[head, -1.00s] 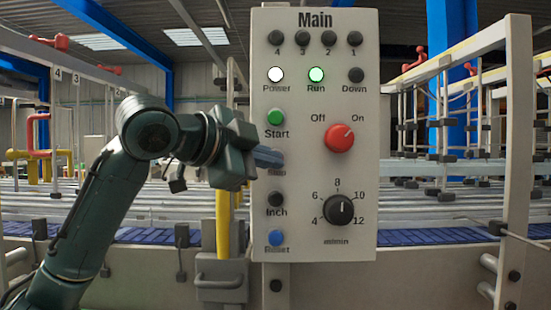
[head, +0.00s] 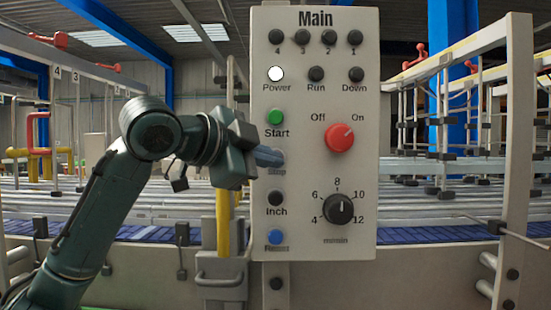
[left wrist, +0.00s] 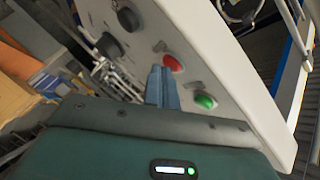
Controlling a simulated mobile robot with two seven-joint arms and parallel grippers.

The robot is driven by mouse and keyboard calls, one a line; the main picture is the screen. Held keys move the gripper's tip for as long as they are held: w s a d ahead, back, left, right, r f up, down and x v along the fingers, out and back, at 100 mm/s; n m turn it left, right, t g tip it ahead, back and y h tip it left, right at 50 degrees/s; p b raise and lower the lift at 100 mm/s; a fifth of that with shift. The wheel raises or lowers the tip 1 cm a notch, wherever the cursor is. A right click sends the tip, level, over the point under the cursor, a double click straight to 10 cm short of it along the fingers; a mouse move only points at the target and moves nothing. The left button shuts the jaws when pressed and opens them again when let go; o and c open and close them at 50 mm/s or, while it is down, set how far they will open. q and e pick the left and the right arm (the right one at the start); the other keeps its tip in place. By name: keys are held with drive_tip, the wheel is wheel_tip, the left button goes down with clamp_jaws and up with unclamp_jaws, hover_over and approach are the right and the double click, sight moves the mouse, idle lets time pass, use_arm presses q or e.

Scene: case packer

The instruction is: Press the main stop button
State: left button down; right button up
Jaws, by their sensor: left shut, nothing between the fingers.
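The main panel (head: 355,215) faces me upright, with a column of buttons down its left side. My left gripper (head: 278,157) is shut and empty, its blue-grey fingertips at the stop button's place just above the "Stop" label. The fingers hide that button in the head view. In the left wrist view the red stop button (left wrist: 174,63) shows right beside the tips of the shut fingers (left wrist: 163,72). I cannot tell whether they still touch it. The Run lamp (head: 316,74) is dark and the Power lamp (head: 275,74) is lit white. My right gripper is not in view.
The green Start button (head: 275,117) is just above the fingers, and the black Inch button (head: 275,199) and blue Reset button (head: 275,237) are below. A red Off/On switch (head: 339,138) and a black dial (head: 338,209) are to the right. A conveyor runs behind.

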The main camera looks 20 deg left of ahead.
use_arm(q)
drive_tip(key=shift+s, duration=0.1)
drive_tip(key=shift+s+d, duration=0.2)
drive_tip(key=shift+s, duration=0.55)
drive_tip(key=shift+s+d, duration=0.25)
drive_tip(key=shift+s, duration=0.55)
drive_tip(key=shift+s+d, duration=0.2)
drive_tip(key=shift+s, duration=0.6)
drive_tip(key=shift+s+d, duration=0.25)
drive_tip(key=shift+s, duration=0.55)
